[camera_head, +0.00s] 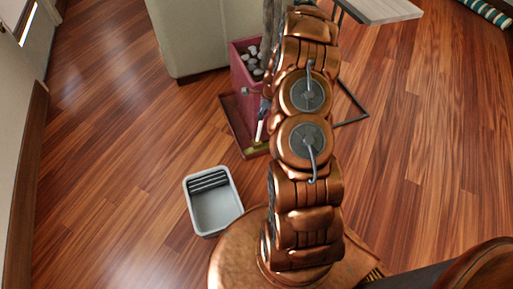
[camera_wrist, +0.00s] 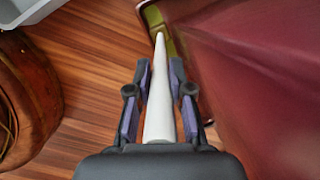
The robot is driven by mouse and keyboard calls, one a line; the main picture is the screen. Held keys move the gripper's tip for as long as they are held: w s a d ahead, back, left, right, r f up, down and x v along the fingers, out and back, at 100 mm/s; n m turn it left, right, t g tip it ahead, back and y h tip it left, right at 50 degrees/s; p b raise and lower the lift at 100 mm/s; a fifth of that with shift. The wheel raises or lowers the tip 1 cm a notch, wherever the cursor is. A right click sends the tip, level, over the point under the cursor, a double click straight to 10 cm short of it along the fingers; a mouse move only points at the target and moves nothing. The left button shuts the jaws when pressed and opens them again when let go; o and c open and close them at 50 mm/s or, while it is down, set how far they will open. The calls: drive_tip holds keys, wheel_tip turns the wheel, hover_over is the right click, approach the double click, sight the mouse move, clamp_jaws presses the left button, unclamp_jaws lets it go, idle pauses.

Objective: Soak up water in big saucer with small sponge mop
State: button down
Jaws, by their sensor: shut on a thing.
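My gripper (camera_wrist: 160,75) is shut on the white handle of the small sponge mop (camera_wrist: 162,105). In the head view the mop (camera_head: 261,131) hangs with its handle steeply down, and its yellow-green sponge head (camera_head: 257,149) is at the front edge of the big saucer. The sponge head also shows beyond the fingers in the wrist view (camera_wrist: 178,45). The dark red square saucer (camera_head: 232,122) is under a pink planter, partly hidden by my arm. I cannot tell whether the sponge touches the saucer, and no water is discernible. The gripper is mostly hidden behind my arm in the head view.
The tall pink planter (camera_head: 244,85) with pale stones stands on the saucer, close to my gripper's right in the wrist view. A grey bucket (camera_head: 215,211) with a dark slatted insert is on the floor near my base. A cream cabinet (camera_head: 199,40) stands behind. Left floor is clear.

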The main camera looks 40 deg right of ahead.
drive_tip(key=shift+r+p, duration=3.15)
drive_tip(key=shift+r, duration=0.8)
drive_tip(key=shift+f, duration=0.1)
